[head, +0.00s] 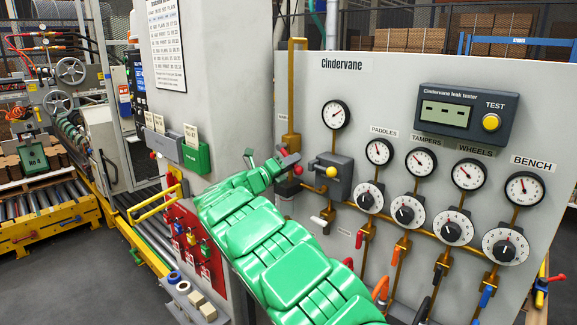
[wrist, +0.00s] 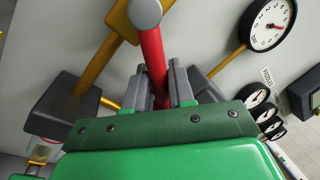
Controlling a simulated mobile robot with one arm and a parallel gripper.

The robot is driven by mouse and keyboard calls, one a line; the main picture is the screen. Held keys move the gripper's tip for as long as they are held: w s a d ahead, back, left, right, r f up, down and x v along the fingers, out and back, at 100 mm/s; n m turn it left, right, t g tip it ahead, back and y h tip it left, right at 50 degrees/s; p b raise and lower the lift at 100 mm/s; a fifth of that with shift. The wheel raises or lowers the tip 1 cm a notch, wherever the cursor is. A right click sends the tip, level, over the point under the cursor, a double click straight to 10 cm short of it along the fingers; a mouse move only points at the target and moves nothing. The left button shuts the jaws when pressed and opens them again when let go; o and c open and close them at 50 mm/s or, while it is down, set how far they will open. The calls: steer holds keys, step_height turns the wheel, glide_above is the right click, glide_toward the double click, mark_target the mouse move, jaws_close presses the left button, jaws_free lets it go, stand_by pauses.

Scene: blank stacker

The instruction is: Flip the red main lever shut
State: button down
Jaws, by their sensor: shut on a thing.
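The red main lever (wrist: 151,50) shows in the wrist view as a red bar running down from a round grey pivot at the brass valve fitting (wrist: 120,20). My gripper (wrist: 160,85) has its two grey fingers shut on the lever, one on each side. The lever's lower end is hidden between the fingers and behind the gripper's green body. In the head view my green arm reaches up to the gripper (head: 287,165), at the foot of the brass pipe (head: 291,90). The lever is mostly hidden there, and its exact angle is hard to tell.
Right of the gripper is a dark grey box (head: 331,185) with a yellow knob (head: 333,172). Gauges (head: 336,114), dials (head: 404,210) and small coloured levers cover the panel further right. On the left are a green label box (head: 196,157) and red lock board (head: 190,240).

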steer(key=n, duration=0.1)
steer(key=r+n, duration=0.1)
steer(key=n, duration=0.1)
steer(key=n+t, duration=0.1)
steer(key=shift+s+d+r, duration=0.35)
steer(key=shift+d+r, duration=0.05)
steer(key=shift+s+r+n+t+y, duration=0.1)
steer(key=shift+r+n+t+y, duration=0.35)
steer(key=shift+n, duration=0.7)
steer(key=shift+r+n+t+y, duration=0.1)
steer(key=shift+r+n+y, duration=0.15)
steer(key=shift+r+n, duration=0.65)
steer(key=shift+f+n, duration=0.25)
steer(key=shift+n, duration=0.1)
steer(key=c, duration=1.1)
jaws_free()
steer(key=v, duration=0.7)
steer(key=shift+s+a+f, duration=0.15)
steer(key=shift+s+a, duration=0.1)
steer(key=shift+a, duration=0.05)
